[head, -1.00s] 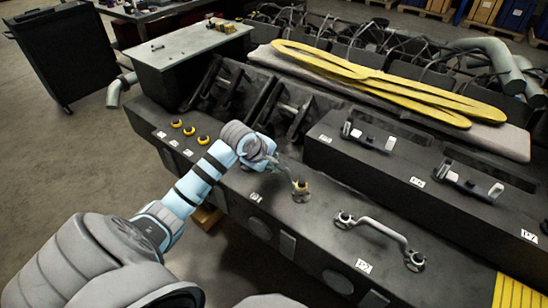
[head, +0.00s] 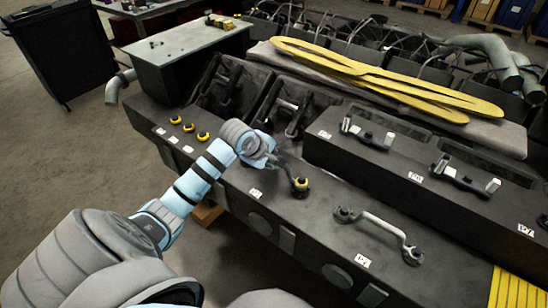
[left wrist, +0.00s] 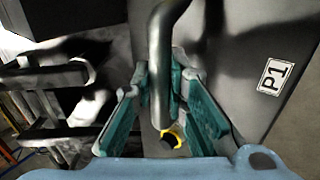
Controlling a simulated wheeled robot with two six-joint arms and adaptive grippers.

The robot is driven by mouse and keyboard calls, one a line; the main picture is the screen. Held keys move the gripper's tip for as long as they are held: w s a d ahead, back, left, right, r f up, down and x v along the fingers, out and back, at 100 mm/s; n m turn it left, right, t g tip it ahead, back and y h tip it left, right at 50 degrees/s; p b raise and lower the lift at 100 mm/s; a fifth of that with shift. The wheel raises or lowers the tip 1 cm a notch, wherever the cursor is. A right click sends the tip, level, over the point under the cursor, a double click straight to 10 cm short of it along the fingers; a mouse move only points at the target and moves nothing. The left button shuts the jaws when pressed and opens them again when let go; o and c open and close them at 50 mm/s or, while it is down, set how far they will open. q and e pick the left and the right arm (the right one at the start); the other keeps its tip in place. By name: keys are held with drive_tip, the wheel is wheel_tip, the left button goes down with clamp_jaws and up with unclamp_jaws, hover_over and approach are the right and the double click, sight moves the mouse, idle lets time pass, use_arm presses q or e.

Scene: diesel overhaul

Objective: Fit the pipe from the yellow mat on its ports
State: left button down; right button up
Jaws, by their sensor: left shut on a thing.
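My left gripper (head: 274,162) is above the near deck of the engine, by the P1 label (head: 256,193). In the left wrist view its green-padded fingers (left wrist: 160,80) are shut on a grey metal pipe (left wrist: 160,45), which runs up out of the picture. In the head view the pipe (head: 287,168) is small, dark and mostly hidden by the hand. A yellow-ringed port (head: 301,185) is at its right; a yellow ring (left wrist: 172,138) also shows below the pipe in the left wrist view. I cannot tell whether the pipe touches the port. My right gripper is out of view.
A bent pipe (head: 380,224) spans two ports by the P2 label (head: 362,261). Several yellow-ringed parts (head: 189,128) sit left on the deck. A raised block (head: 400,160) stands behind. A yellow striped surface (head: 515,290) is at the lower right. Yellow slings (head: 390,80) lie further back.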

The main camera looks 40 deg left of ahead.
use_arm(q)
drive_tip(key=shift+f, duration=0.85)
idle(0.6)
drive_tip(key=c, duration=1.5)
unclamp_jaws()
drive_tip(key=shift+s, duration=0.1)
drive_tip(key=v, duration=1.2)
